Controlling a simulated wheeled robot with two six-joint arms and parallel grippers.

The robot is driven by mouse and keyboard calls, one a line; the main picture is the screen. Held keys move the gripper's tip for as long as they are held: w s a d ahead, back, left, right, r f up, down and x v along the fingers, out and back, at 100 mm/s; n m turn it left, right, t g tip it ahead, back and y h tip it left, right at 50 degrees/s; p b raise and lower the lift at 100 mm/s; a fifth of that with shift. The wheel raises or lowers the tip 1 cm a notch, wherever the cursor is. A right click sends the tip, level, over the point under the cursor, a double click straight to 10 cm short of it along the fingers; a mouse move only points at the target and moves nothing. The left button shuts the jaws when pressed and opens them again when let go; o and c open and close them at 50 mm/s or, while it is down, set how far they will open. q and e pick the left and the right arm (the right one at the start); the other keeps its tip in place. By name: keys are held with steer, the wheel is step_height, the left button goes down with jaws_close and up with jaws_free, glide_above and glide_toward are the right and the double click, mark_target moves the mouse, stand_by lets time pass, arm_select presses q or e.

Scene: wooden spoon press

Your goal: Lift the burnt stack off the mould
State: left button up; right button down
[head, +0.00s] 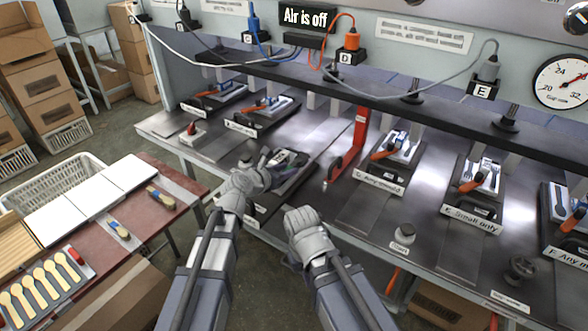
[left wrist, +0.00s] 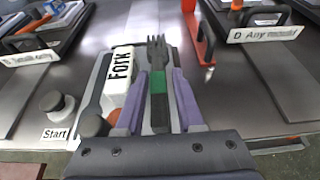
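The burnt stack (left wrist: 158,90) is dark and fork-shaped with a green band across it. It lies upright in line with the picture on the grey mould (left wrist: 102,85), which has a white "Fork" label. In the left wrist view the purple fingers of my left gripper (left wrist: 159,98) stand on either side of the stack, with a narrow gap showing at each side. In the head view my left gripper (head: 262,170) is low over this station and hides much of it. My right gripper (head: 308,228) is by the bench's front edge; its fingers are not clear.
Stations D (head: 378,182) and E (head: 472,218) lie further right, and a grey Start button (head: 403,232) is near the front edge. A dark beam (head: 330,85) runs behind. A red side table (head: 165,215) is at left.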

arm_select(q)
steer(key=x, duration=0.2)
steer(key=shift+w+d+f+b, duration=0.1)
steer(key=shift+w+f+b, duration=0.1)
steer(key=shift+b, duration=0.15)
steer(key=shift+r, duration=0.1)
steer(key=shift+s, duration=0.1)
steer(key=shift+c, duration=0.4)
jaws_close()
